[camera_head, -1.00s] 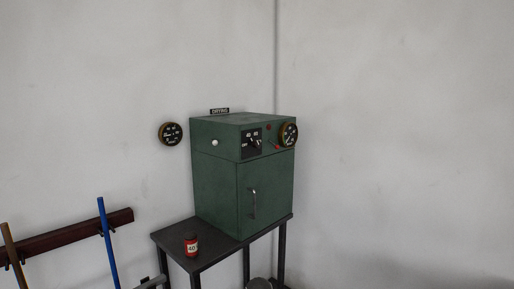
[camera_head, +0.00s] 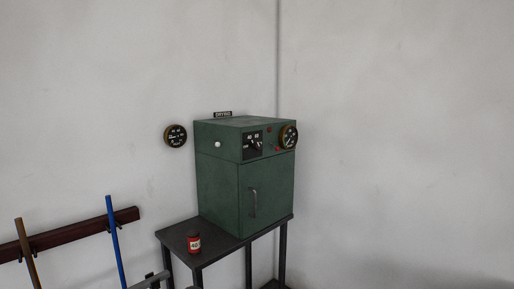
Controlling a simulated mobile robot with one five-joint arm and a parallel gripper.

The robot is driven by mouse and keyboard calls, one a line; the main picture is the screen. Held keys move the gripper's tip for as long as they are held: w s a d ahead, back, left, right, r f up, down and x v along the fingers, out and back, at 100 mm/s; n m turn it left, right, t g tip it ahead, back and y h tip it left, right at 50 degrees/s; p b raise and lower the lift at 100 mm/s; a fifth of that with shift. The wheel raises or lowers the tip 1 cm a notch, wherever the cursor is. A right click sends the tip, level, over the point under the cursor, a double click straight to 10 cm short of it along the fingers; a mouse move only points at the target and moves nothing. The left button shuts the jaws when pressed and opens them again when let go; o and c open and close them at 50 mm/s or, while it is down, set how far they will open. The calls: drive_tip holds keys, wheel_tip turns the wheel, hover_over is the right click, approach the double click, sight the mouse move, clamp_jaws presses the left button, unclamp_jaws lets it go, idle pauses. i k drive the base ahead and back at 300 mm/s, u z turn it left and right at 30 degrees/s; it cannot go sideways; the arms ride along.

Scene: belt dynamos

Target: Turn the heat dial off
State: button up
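The heat dial (camera_head: 254,146) is a dark knob with a pale pointer on a black plate marked with white numbers. It sits on the upper front of a green oven cabinet (camera_head: 218,181). The pointer is too small to read exactly. The cabinet stands on a dark metal table (camera_head: 177,236) in the room's corner. Its door, with a curved handle (camera_head: 253,203), looks closed. My gripper is not clearly in view.
A brass-rimmed gauge (camera_head: 289,137) is on the cabinet front, another gauge (camera_head: 176,136) on the wall. A red can (camera_head: 194,242) stands on the table's near left. Blue (camera_head: 115,243) and brown (camera_head: 26,254) poles lean by a wall rail (camera_head: 69,234). The right side is bare wall.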

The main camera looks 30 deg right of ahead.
sight(256, 146)
drive_tip(key=z, duration=0.05)
drive_tip(key=i, duration=1)
drive_tip(key=u, duration=0.05)
